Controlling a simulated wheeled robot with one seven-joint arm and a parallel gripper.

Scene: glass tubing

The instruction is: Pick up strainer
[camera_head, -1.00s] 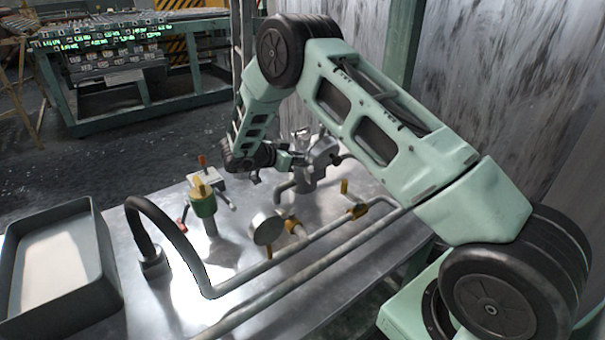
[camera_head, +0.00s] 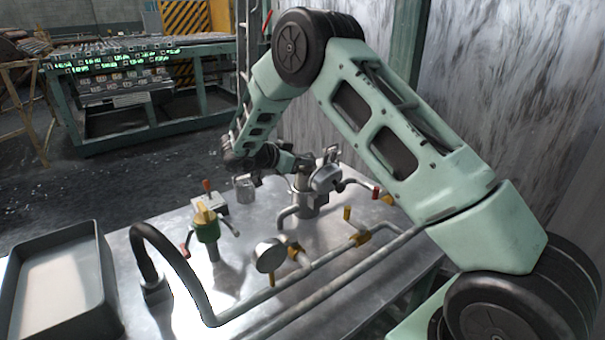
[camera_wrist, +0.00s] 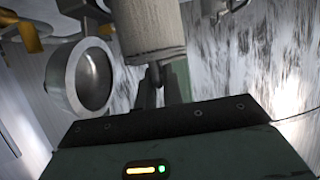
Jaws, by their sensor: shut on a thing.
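The strainer, a grey cylinder with a rough surface (camera_wrist: 150,30), fills the top middle of the wrist view, with a small stem at its lower end. My gripper (camera_wrist: 162,88) is shut on it at the stem; the contact is dark and partly hidden. In the head view a small grey cylinder (camera_head: 244,188), which looks like the strainer, hangs beside the dark finger by my wrist, near the table's far edge.
A metal table (camera_head: 185,312) carries bent pipes (camera_head: 300,277) with yellow handles, a round gauge-like disc (camera_head: 271,255), a green and yellow valve (camera_head: 207,229) and a metal fitting (camera_head: 325,180). A grey tray (camera_head: 103,267) stands at left. A streaked wall lies at right.

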